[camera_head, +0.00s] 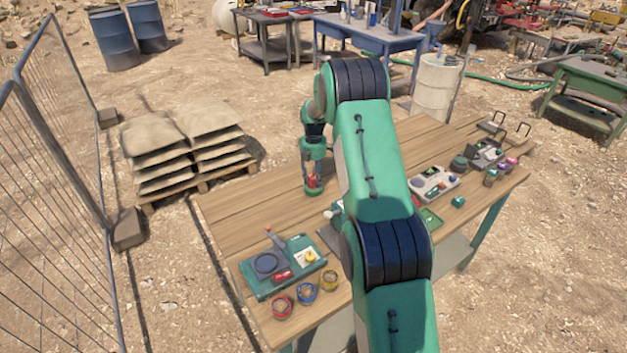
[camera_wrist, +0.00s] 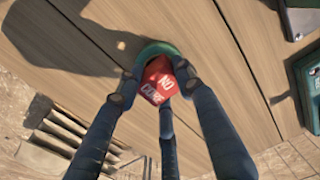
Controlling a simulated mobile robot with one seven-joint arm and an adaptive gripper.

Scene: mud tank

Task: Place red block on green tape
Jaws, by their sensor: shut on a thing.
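In the wrist view my gripper (camera_wrist: 160,84) has its dark fingers closed around a red block (camera_wrist: 157,82) with white lettering, and the block looks tilted. A green tape roll (camera_wrist: 155,47) shows as a curved rim right behind the block. In the head view my gripper (camera_head: 313,176) is low over the far left part of the table, with the red block (camera_head: 312,182) small between the fingers. The green tape (camera_head: 313,192) is directly below it. The fingers and block hide much of the tape, and I cannot tell whether block and tape touch.
Red (camera_head: 282,307), blue (camera_head: 307,294) and yellow (camera_head: 329,281) tape rolls lie at the table's front left, near a green panel (camera_head: 262,286). A grey button box (camera_head: 435,184) and small blocks (camera_head: 458,201) lie on the right. Bare wood surrounds my gripper.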

